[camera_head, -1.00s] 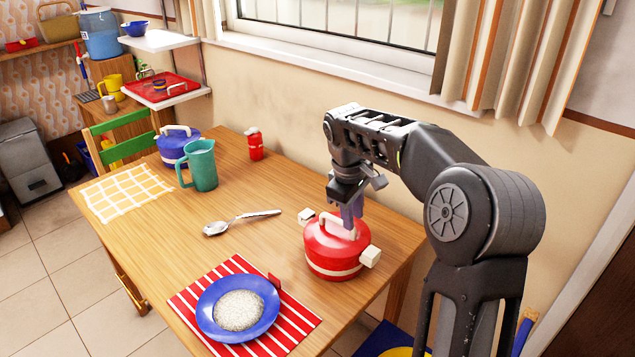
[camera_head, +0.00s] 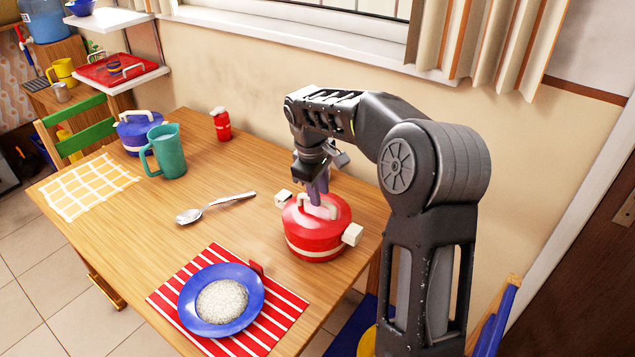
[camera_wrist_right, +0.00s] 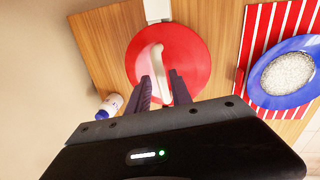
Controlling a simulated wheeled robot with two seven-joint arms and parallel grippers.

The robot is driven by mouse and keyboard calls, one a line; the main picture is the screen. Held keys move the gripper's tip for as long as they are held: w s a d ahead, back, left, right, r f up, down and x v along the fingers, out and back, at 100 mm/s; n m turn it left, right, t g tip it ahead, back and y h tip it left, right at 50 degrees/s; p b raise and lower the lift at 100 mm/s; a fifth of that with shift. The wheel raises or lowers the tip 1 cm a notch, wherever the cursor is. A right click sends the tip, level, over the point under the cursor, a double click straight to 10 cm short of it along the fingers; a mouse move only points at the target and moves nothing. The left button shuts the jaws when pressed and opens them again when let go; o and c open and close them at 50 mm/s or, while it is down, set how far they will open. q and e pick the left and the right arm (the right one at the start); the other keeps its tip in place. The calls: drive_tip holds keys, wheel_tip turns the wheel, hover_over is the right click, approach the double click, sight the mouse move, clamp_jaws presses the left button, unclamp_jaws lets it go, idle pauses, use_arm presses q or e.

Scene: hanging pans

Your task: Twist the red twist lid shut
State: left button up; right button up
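The red twist lid (camera_head: 334,215) sits on a red pot (camera_head: 308,244) with a cream band and white side knobs, near the table's right end. The lid has a raised white bar handle (camera_wrist_right: 153,62). My right gripper (camera_head: 318,200) points down at this handle from above. In the right wrist view, the fingers of my right gripper (camera_wrist_right: 160,77) stand apart on either side of the handle's near part. A gap seems to show beside it, and firm contact is not visible. The lid's seating on the pot cannot be judged. My left gripper is not in view.
A blue plate of rice (camera_head: 186,296) on a striped mat (camera_head: 283,312) stands in front of the pot. A spoon (camera_head: 190,215), teal pitcher (camera_head: 168,152), blue pot (camera_head: 133,130) and red shaker (camera_head: 222,126) are farther left. A white-blue container (camera_wrist_right: 110,104) shows in the wrist view.

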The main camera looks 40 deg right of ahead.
sight(317, 216)
drive_tip(key=shift+w+d+f, duration=0.1)
drive_tip(key=shift+d+f, duration=0.1)
drive_tip(key=shift+f, duration=0.9)
drive_tip(key=shift+w+d+f, duration=0.1)
drive_tip(key=shift+d+f, duration=0.1)
drive_tip(key=shift+f, duration=0.85)
drive_tip(key=shift+c, duration=0.3)
clamp_jaws()
drive_tip(key=shift+m+p, duration=0.4)
drive_tip(key=shift+m, duration=0.2)
drive_tip(key=shift+o, duration=1.8)
unclamp_jaws()
wheel_tip(317, 216, up, 8)
drive_tip(key=a, duration=0.1)
drive_tip(key=shift+s+a+f+b, duration=0.15)
drive_tip(key=shift+s+a+b, duration=0.1)
drive_tip(key=shift+b, duration=0.05)
